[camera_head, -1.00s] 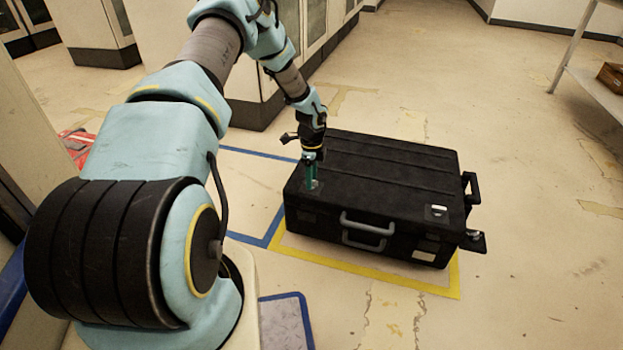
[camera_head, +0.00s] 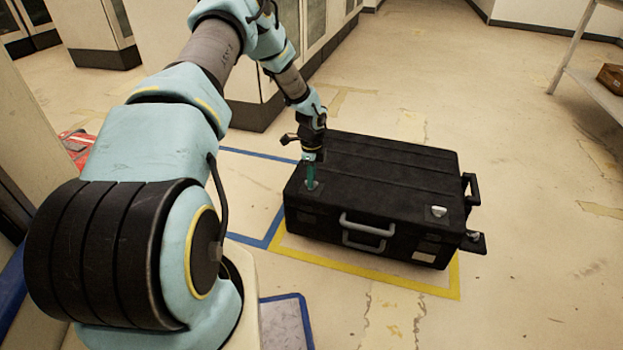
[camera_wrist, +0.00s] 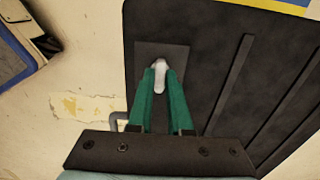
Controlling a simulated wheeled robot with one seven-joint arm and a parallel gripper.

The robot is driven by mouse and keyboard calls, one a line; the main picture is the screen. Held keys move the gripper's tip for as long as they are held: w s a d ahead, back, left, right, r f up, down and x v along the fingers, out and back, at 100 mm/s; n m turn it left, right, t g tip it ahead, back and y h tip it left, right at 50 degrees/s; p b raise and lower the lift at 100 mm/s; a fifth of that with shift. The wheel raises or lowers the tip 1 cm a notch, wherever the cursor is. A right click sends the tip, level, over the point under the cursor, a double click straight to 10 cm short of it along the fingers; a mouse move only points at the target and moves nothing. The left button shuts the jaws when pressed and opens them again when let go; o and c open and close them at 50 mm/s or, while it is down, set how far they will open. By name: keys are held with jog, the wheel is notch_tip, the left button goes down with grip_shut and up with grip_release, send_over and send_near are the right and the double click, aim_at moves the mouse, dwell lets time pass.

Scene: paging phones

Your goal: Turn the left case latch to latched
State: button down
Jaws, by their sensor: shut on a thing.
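The black case (camera_head: 380,180) lies flat on the floor, its grey front handle (camera_head: 367,225) facing the camera. The left case latch (camera_wrist: 160,74) is a small pale knob on a dark plate (camera_wrist: 177,52) in the wrist view. My gripper (camera_head: 311,186) points down at the left front corner of the lid. Its green fingers (camera_wrist: 161,80) are closed around the knob, one on each side. In the head view the fingers hide most of this latch. The right latch (camera_head: 438,211) is a pale knob on the lid's right front corner, clear of my gripper.
Yellow tape (camera_head: 370,283) and blue tape (camera_head: 262,236) mark the floor around the case. Cabinets (camera_head: 275,85) stand behind it to the left. A shelf (camera_head: 590,85) stands at the far right. The floor right of the case is open.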

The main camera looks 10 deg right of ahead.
jog(key=shift+n, duration=0.3)
jog(key=n+p, duration=0.2)
jog(key=n, duration=0.2)
jog(key=shift+r, duration=0.1)
jog(key=n+p, duration=0.1)
jog(key=n, duration=0.3)
jog(key=shift+n, duration=0.4)
jog(key=n+p, duration=0.1)
jog(key=n, duration=0.3)
jog(key=shift+n, duration=2.2)
jog(key=c, duration=0.8)
grip_release()
jog(key=shift+c, duration=0.2)
